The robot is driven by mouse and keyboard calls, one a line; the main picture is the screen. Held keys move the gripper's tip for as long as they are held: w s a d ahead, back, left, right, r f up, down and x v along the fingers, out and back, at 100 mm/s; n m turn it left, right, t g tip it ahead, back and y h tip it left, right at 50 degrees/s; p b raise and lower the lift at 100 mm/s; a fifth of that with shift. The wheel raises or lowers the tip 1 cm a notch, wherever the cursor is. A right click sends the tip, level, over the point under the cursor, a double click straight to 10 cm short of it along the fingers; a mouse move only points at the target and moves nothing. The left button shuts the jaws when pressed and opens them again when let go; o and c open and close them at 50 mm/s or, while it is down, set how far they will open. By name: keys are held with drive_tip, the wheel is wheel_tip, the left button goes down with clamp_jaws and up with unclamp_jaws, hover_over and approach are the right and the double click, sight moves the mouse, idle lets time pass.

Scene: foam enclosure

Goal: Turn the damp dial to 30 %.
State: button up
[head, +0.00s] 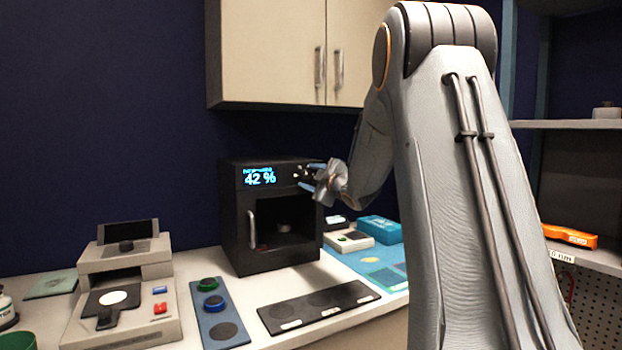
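A black cabinet (232,215) with a windowed front and a silver handle stands on the counter. Its lit blue display (259,177) reads 42 %, with a line of small text above that I cannot read clearly. The dial (297,175) is at the right of the display, small and partly hidden by my gripper. My gripper (304,176) is at the cabinet's upper right front, its two bluish fingers apart, one above the other, close to the dial. I cannot tell whether the fingers touch it. A small pale object (285,227) sits inside the cabinet.
A beige instrument (125,275) and a blue panel with round pads (217,315) stand left of a dark mat (318,306). A blue box (380,229) lies at the right behind my arm. A wall cupboard (270,45) hangs above. Shelves with an orange tool (570,236) are at right.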

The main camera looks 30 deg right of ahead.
drive_tip(key=s+b, duration=0.1)
drive_tip(key=s, duration=0.6)
drive_tip(key=shift+s, duration=0.4)
drive_tip(key=shift+d, duration=0.2)
